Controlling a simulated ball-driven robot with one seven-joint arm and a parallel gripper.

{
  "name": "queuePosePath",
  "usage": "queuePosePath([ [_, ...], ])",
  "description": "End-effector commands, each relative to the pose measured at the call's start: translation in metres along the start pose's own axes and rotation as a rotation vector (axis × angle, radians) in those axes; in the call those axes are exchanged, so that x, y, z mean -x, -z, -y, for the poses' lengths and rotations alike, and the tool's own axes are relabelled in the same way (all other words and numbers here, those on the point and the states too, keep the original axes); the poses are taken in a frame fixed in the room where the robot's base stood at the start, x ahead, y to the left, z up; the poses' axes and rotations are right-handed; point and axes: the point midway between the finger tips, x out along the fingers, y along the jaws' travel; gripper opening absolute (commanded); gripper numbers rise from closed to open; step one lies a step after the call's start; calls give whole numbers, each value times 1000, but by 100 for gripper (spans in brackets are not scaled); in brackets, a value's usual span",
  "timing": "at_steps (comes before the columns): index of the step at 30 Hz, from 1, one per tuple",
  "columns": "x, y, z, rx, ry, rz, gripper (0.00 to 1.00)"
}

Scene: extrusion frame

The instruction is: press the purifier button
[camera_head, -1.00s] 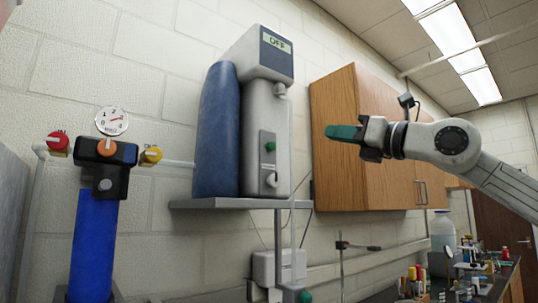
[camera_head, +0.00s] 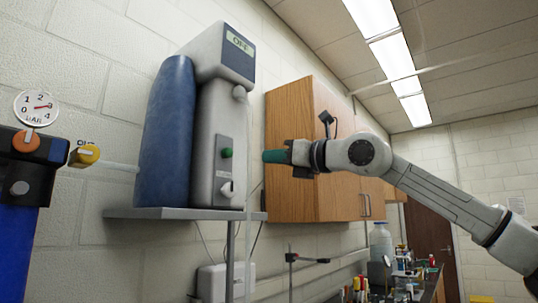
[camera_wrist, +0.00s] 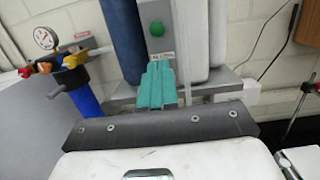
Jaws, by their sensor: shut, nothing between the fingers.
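The purifier (camera_head: 212,120) is a grey-white unit on a wall shelf, with a blue cylinder (camera_head: 167,133) on its left and a display (camera_head: 239,42) reading OFF. Its round green button (camera_head: 227,153) sits on a grey front panel, above a small white tap. In the wrist view the button (camera_wrist: 157,29) shows just beyond my fingertips. My gripper (camera_head: 266,156) has teal fingers, shut and empty, to the right of the button at nearly its height and pointing left. In the wrist view my fingers (camera_wrist: 157,68) point toward the panel, with the button ahead of them. A gap to the button shows.
The grey shelf (camera_head: 180,214) carries the purifier. A wooden cabinet (camera_head: 300,200) is on the wall behind my gripper. A blue filter with a gauge (camera_head: 37,108) and a yellow knob (camera_head: 84,156) is at left. A cluttered bench (camera_head: 425,285) lies lower right.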

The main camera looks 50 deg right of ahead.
Motion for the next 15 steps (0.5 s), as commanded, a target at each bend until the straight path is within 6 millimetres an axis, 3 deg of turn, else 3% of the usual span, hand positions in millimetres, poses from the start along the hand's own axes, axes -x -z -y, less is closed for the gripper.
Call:
queuePosePath([
  [9, -65, -5, -1, -3, -3, 0, 0],
  [15, -97, -4, -1, -1, -2, -1, 0],
])
